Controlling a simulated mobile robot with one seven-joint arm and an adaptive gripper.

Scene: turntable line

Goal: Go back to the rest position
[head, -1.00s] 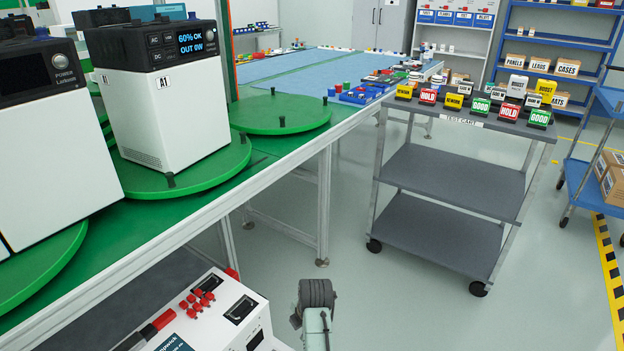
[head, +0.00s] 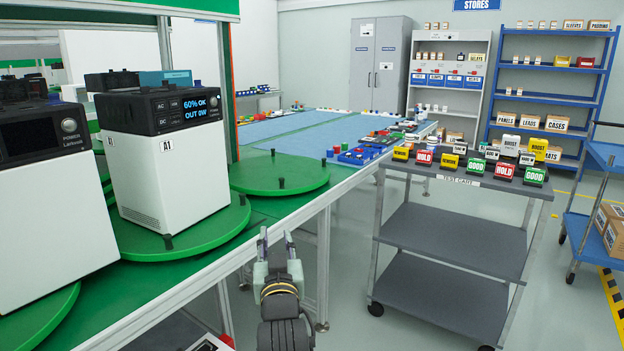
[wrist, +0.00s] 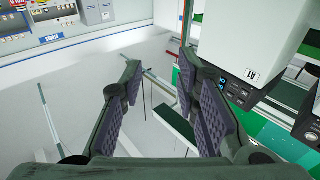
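My gripper (head: 275,238) is raised in front of the green line's edge in the head view, with its fingers pointing up and away. In the wrist view my gripper (wrist: 165,95) shows two dark padded fingers spread apart with nothing between them. The white power unit marked A1 (head: 185,185) stands on a green turntable to the left of my gripper, apart from it. It also shows at the upper right of the wrist view (wrist: 262,45).
An empty green turntable (head: 280,178) lies behind my gripper. The grey test cart (head: 450,240) with several coloured signs stands to the right. A second power unit (head: 40,220) is at the far left. Floor between line and cart is clear.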

